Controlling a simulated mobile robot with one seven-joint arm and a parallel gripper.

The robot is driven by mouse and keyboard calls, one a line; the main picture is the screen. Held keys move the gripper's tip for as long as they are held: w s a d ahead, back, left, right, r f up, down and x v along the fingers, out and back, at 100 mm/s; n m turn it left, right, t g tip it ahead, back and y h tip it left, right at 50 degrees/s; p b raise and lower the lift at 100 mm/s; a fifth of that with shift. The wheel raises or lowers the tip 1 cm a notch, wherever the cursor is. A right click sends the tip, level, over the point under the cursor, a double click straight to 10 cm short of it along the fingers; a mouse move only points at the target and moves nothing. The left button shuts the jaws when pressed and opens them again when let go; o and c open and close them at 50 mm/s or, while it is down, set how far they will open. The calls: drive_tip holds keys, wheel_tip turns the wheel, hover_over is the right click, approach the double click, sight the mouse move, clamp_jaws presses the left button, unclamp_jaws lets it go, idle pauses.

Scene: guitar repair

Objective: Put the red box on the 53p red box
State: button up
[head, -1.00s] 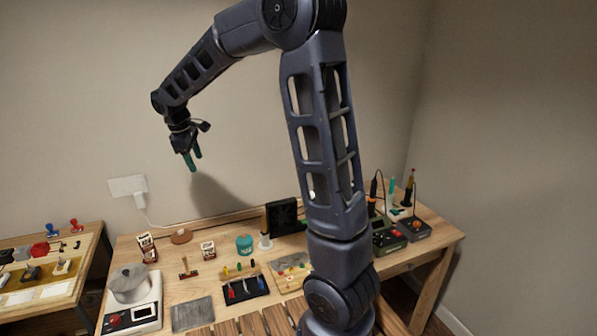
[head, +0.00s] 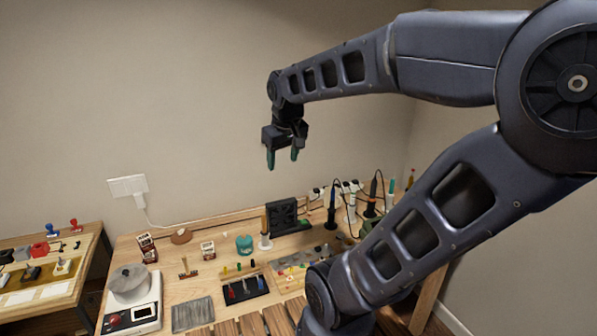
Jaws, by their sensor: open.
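My gripper (head: 282,158) is open and empty, fingers pointing down. It hangs high above the bench (head: 205,320), well clear of everything on it. A small dark red and white box (head: 147,247) stands at the back left of the bench. A smaller box with white and reddish-brown markings (head: 208,250) stands to its right. The two boxes are apart, with a gap between them. Their print is too small to read, so I cannot tell which one is marked 53p.
A scale with a metal pot (head: 130,283) stands at the front left. A round brown piece (head: 181,236), a teal container (head: 244,245) and a tray of small tools (head: 243,288) share the bench. A dark fan-like unit (head: 282,216) and upright tools crowd the back right.

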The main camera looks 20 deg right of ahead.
drive_tip(key=s+d+f+m, duration=0.2)
drive_tip(key=s, duration=0.3)
drive_tip(key=shift+s+m+t, duration=0.3)
drive_tip(key=shift+s+t, duration=0.05)
drive_tip(key=shift+t, duration=0.05)
idle(0.9)
